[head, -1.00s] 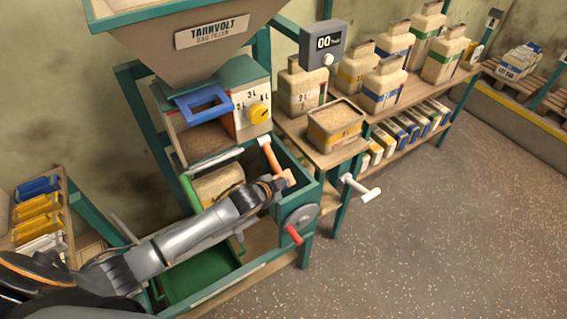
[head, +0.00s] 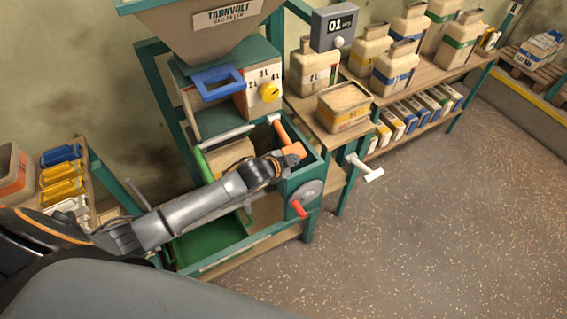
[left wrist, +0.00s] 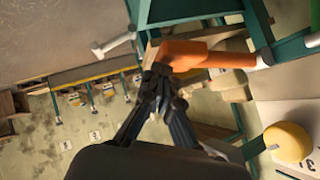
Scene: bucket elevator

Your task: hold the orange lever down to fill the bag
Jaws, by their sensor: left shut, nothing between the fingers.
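The orange lever (head: 289,142) slants across the right end of the teal filling frame, its orange block end low. In the left wrist view the lever (left wrist: 205,58) lies just beyond my fingertips. My left gripper (head: 278,163) is at the lever's lower end. In the left wrist view the gripper (left wrist: 160,78) looks shut and empty, its tips against or very near the orange block; contact is unclear. A tan bag-like shape (head: 226,157) sits under the machine (head: 208,70), partly hidden by my arm. My right gripper is out of view.
A grey counter (head: 334,27) reads 01. A yellow knob (head: 269,92) and a blue frame (head: 218,82) are on the machine. An open box (head: 344,116) stands on the shelf. The floor at right is clear.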

